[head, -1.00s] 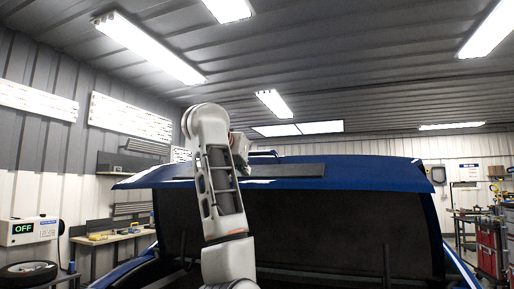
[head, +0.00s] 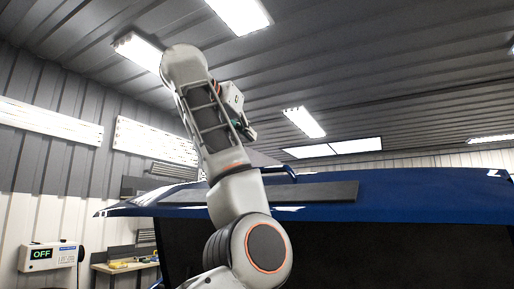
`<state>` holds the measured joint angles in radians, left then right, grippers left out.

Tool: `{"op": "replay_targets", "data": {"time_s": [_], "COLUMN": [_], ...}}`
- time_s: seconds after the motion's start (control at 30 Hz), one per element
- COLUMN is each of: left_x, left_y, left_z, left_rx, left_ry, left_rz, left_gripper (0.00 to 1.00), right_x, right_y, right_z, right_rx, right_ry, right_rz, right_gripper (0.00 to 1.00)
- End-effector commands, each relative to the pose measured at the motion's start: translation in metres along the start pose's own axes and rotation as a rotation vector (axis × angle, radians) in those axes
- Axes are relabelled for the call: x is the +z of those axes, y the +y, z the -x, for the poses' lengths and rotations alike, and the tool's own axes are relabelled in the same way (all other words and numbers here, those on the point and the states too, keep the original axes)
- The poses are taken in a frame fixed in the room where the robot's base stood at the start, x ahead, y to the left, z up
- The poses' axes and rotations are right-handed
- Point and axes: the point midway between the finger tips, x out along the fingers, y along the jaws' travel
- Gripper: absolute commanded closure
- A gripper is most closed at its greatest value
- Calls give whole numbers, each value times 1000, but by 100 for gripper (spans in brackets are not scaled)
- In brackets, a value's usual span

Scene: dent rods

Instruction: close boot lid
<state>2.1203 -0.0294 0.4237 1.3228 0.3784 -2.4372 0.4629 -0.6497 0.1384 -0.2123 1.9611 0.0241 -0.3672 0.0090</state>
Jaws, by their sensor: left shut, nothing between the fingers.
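The blue boot lid (head: 430,196) is raised and spans from the left middle of the head view to past its right edge. Its dark rear window (head: 400,250) shows below the blue edge. My left arm rises in front of the lid and bends over at the top. My left gripper (head: 246,131) hangs beyond the bend, above the lid's upper edge in the picture, shut and empty. It is small and partly hidden by my arm. I cannot tell its distance from the lid, but no contact shows. My right gripper is not in view.
At the left are a box with an OFF display (head: 50,257) and a workbench (head: 120,266) by the wall. The space above the lid looks clear up to the ceiling lights.

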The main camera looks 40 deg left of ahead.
Motion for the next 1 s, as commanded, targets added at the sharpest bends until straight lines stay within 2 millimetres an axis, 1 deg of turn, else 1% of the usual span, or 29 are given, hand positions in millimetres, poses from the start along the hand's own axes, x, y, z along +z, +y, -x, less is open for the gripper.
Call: {"op": "replay_targets", "data": {"time_s": [0.17,0.47,0.6,0.7,0.83,1.0], "left_x": [0,0,20,29,36,38], "left_y": [-2,-2,1,1,0,0], "left_z": [-32,-91,-85,-81,-78,-76], "left_rx": [-4,-4,0,2,0,0], "left_ry": [-5,-5,1,0,-1,0], "left_rz": [0,0,1,0,0,0], "left_gripper": [100,100,100,100,100,100], "right_x": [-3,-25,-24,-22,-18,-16], "right_y": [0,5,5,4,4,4], "right_z": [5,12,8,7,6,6], "right_rx": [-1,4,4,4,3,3], "right_ry": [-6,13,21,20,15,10], "right_rz": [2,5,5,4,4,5], "right_gripper": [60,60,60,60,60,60]}}
